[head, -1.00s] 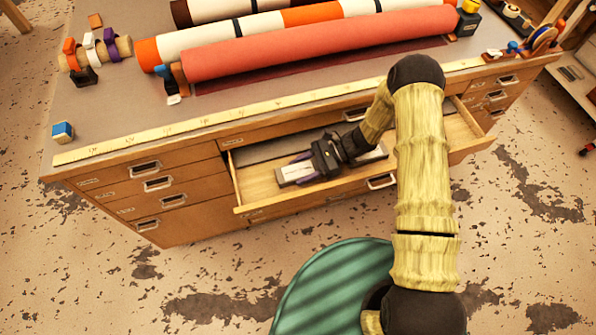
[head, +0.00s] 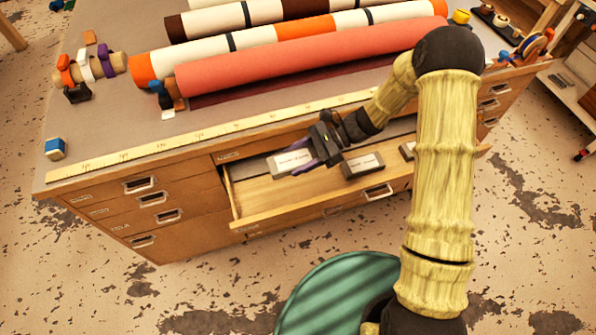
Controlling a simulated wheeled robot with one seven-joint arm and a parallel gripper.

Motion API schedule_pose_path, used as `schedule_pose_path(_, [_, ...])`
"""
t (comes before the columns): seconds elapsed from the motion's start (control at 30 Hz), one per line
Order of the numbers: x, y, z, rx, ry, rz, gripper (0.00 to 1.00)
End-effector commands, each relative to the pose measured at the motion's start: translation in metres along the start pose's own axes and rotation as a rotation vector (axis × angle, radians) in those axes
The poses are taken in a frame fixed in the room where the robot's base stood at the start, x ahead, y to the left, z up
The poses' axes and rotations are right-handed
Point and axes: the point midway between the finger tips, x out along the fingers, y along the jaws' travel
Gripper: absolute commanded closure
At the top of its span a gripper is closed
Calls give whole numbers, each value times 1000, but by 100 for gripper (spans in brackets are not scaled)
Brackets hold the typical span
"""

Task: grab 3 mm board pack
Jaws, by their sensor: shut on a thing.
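My gripper (head: 311,161) is shut on a pale grey pack with a white label (head: 287,162), at the left part of the open drawer (head: 262,207). The held pack appears raised above the drawer floor, near the drawer's back edge. Its label is too small to read, so I cannot tell whether it is the 3 mm board pack. The gripper's purple fingers partly cover its right end. A second, darker labelled pack (head: 362,166) lies in the drawer just right of my gripper. A third pack (head: 407,150) shows farther right, partly hidden behind my arm.
The desk top (head: 110,125) above the drawer carries a yellow measuring strip (head: 150,158), a red roll (head: 300,60) and several striped rolls (head: 200,58). A blue and white block (head: 55,149) stands at the left corner. The drawer's front left floor is bare.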

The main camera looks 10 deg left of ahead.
Motion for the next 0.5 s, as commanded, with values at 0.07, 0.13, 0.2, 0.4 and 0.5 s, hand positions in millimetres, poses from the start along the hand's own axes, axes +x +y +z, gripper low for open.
schedule_pose_path(0.07, [-8, -1, 18, -5, 2, -3, 76])
schedule_pose_path(0.13, [-12, 0, 29, -3, 2, -2, 76])
schedule_pose_path(0.2, [-17, 0, 39, -2, 1, -1, 76])
schedule_pose_path(0.4, [-22, 0, 51, 1, 1, 0, 76])
schedule_pose_path(0.5, [-22, 0, 52, 1, 0, 0, 76])
